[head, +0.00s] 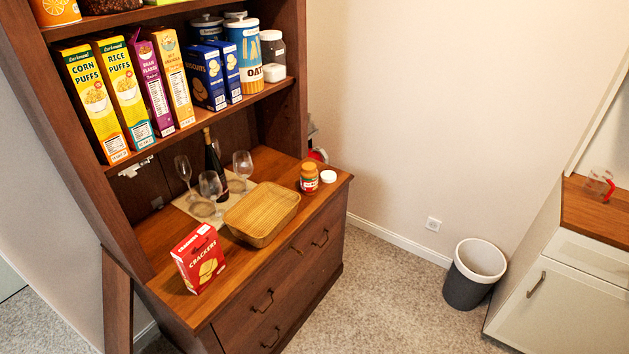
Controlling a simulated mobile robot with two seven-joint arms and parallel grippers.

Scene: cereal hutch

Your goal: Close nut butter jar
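The nut butter jar (309,178) stands upright on the right end of the hutch counter. It is amber-brown with a red and white label. Its top looks brown, with no white lid on it. A small round white lid (328,176) lies on the counter just to the right of the jar, close beside it. Neither of my grippers shows in the head view.
A wicker tray (262,238) sits left of the jar, with a red crackers box (199,259) nearer the front left. Wine glasses (210,184) and a dark bottle (214,158) stand behind. The shelf (200,122) overhangs the counter's back. A bin (473,274) stands on the open floor.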

